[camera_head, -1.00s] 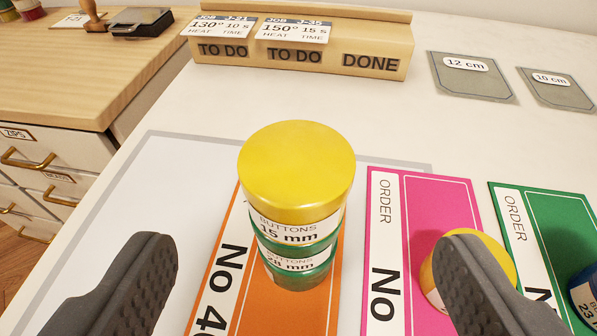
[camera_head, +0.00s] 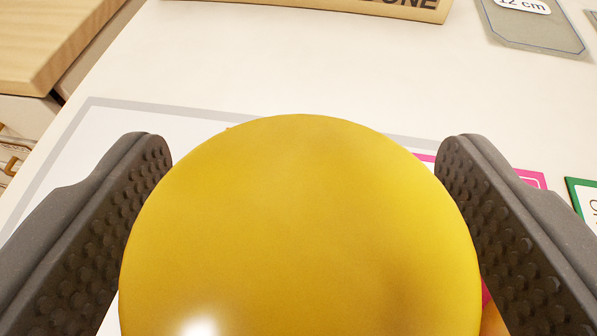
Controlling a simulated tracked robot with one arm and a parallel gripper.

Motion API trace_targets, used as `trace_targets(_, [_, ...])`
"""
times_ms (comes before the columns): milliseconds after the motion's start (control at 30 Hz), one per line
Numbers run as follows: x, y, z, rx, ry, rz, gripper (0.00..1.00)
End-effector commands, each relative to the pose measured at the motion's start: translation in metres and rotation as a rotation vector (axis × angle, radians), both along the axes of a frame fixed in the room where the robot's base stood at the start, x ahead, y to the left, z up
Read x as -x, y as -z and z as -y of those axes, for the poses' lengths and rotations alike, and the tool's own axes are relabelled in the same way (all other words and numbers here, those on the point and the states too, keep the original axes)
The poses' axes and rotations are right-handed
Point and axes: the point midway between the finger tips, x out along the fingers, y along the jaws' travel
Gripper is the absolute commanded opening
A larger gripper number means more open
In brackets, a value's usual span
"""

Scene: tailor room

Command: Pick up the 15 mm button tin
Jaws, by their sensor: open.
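A large round yellow lid (camera_head: 300,230) fills the lower middle of the view. It is the top of the 15 mm button tin, whose label and side are hidden beneath it now. The earlier frame shows this tin stacked on a 28 mm tin, which is also hidden now. My gripper (camera_head: 305,170) is open, with one dark, studded finger on each side of the lid. The left finger is very close to the lid's edge and the right finger is close too. I cannot tell whether either touches it.
The white table (camera_head: 270,60) is clear behind the tin. A wooden rack (camera_head: 400,8) marked DONE and a grey 12 cm template (camera_head: 535,30) lie at the back. Pink (camera_head: 530,178) and green (camera_head: 580,195) order cards show at the right. A wooden cabinet top (camera_head: 50,35) is at the left.

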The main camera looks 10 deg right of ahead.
Motion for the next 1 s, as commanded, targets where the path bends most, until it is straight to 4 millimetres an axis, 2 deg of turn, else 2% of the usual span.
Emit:
trace_targets(367, [-0.0066, 0.0021, 0.0004, -0.001, -0.001, 0.001, 0.76])
trace_targets(500, [-0.0065, 0.0021, 0.0004, -0.001, -0.001, 0.001, 0.37])
trace_targets(533, [-0.0066, 0.002, 0.0004, -0.001, -0.001, 0.001, 0.29])
trace_targets(567, [-0.0066, 0.002, 0.0004, -0.001, -0.001, 0.001, 0.25])
trace_targets(1000, [-0.0066, -0.0047, 0.0001, -0.001, -0.001, 0.002, 0.25])
